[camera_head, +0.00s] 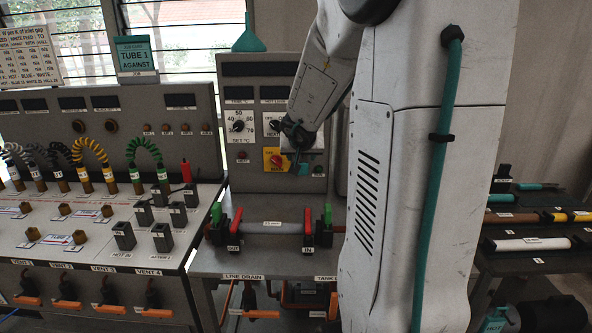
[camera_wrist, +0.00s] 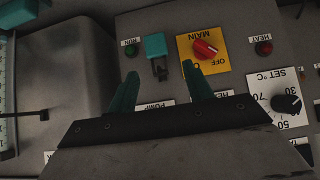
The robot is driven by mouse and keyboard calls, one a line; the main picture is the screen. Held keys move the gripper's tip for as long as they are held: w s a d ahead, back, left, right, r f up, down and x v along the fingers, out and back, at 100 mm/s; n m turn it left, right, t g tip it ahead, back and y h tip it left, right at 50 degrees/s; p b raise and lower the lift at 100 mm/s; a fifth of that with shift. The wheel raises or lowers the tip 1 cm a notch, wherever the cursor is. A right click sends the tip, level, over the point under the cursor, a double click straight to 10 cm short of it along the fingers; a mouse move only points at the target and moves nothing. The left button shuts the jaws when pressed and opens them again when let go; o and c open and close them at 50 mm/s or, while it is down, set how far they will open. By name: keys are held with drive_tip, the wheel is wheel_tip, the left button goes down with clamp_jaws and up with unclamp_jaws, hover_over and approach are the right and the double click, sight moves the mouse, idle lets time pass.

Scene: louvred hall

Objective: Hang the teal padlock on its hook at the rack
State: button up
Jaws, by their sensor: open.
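The teal padlock (camera_wrist: 155,45) is at the control panel's face, between the yellow switch plate (camera_wrist: 203,52) with its red MAIN knob and the green RUN lamp (camera_wrist: 131,50). The padlock also shows small in the head view (camera_head: 303,168), partly behind my wrist. My gripper (camera_wrist: 160,72) is open, its two green fingers apart and pointing at the panel. The padlock appears beyond the fingertips, in line with the gap between them; I cannot tell the exact distance. In the head view my gripper (camera_head: 298,148) is close to the panel. I cannot make out a rack hook.
Left of the panel is a console (camera_head: 110,215) with coiled leads and dark blocks. Below the panel, a bench holds a grey tube (camera_head: 270,228) between red and green clamps. A bench with tubes (camera_head: 520,243) stands at right. My arm hides the middle.

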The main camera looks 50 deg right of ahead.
sight(302, 167)
drive_tip(key=shift+s+x, duration=0.2)
drive_tip(key=shift+x, duration=2.4)
drive_tip(key=shift+s+x, duration=0.15)
drive_tip(key=shift+x, duration=2.4)
drive_tip(key=shift+d+f, duration=0.1)
drive_tip(key=shift+f, duration=0.05)
clamp_jaws()
